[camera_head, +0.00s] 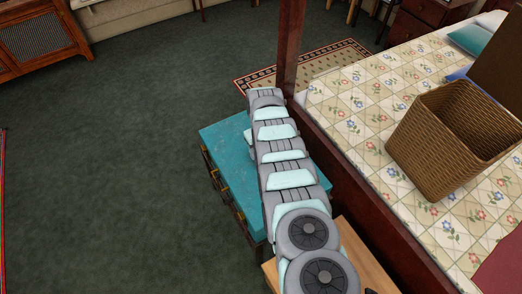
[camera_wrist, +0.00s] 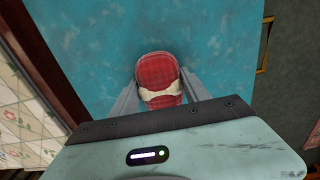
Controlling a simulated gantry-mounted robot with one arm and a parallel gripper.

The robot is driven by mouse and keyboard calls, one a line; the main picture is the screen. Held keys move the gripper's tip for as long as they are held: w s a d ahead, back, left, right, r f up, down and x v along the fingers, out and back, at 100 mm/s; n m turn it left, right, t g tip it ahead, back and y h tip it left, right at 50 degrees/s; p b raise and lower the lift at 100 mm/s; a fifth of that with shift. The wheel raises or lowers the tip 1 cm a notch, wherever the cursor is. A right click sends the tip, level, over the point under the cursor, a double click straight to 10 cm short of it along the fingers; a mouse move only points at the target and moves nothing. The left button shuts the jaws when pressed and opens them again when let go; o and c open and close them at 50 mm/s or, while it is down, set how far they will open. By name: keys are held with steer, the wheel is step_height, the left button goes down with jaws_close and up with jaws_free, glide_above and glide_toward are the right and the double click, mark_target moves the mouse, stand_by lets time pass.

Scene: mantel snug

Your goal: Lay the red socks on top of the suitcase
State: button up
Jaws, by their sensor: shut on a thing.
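The suitcase (camera_head: 222,141) is a turquoise, worn case with a flat top, standing on the floor beside the bed. Its top (camera_wrist: 218,40) fills most of the wrist view. My gripper (camera_wrist: 161,88) is shut on the red socks (camera_wrist: 158,69), a red checked bundle with a pale band around it. The socks show over the suitcase top in the wrist view; I cannot tell whether they touch it. In the head view my arm reaches across the suitcase and hides part of it, along with the gripper and the socks.
A bed (camera_head: 365,90) with a floral quilt stands to the right, its dark post (camera_head: 289,45) rising close to my arm. A wicker basket (camera_head: 450,140) sits on the bed. A wooden surface (camera_head: 362,262) is at the bottom. Open carpet (camera_head: 110,170) lies to the left.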

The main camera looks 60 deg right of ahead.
steer(key=o, duration=1.4)
steer(key=shift+f, duration=0.15)
step_height(320, 180, up, 11)
steer(key=p, duration=0.5)
steer(key=shift+r, duration=0.65)
